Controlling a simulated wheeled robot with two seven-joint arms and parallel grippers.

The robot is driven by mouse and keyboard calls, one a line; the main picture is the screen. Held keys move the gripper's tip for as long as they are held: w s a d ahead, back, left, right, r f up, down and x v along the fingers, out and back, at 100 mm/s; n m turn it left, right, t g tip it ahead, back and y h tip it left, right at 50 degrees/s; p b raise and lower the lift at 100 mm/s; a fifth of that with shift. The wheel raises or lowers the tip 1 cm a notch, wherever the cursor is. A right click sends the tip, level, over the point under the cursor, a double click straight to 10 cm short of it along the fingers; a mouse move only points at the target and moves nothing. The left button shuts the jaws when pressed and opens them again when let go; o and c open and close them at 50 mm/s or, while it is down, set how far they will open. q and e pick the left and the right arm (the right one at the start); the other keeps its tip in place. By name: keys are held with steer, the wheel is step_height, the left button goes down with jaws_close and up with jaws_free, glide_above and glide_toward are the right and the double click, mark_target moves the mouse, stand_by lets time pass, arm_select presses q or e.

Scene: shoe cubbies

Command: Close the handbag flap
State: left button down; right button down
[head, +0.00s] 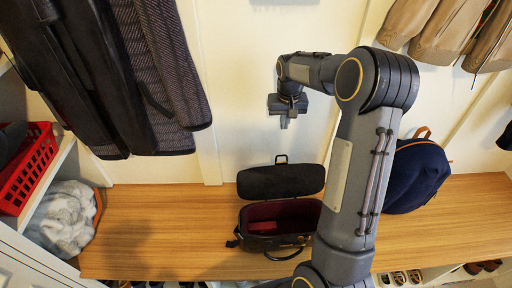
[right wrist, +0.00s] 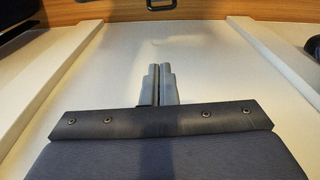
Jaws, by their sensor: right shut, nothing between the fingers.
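The black handbag (head: 277,227) stands on the wooden bench. Its flap (head: 281,181) is raised open at the back, and the dark red inside shows with a red item (head: 262,227) in it. My right gripper (head: 284,122) is above and behind the raised flap, in front of the white wall, with its fingers together and empty. It also shows in the right wrist view (right wrist: 159,87), pointing toward the wall. At the top of that view a small part of the bag, a dark loop (right wrist: 160,4), shows at the bench edge. My left gripper is not in view.
The wooden bench (head: 160,235) is clear to the left of the bag. A navy backpack (head: 416,176) stands to the right, partly behind my right arm. Dark coats (head: 155,70) hang at upper left, tan garments (head: 435,30) at upper right. A red basket (head: 28,168) sits on the left shelf.

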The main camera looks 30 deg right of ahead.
step_height(320, 180, down, 9)
steer(key=s+a, duration=0.1)
steer(key=s, duration=0.1)
steer(key=shift+a+f, duration=0.15)
stand_by(0.3)
stand_by(0.4)
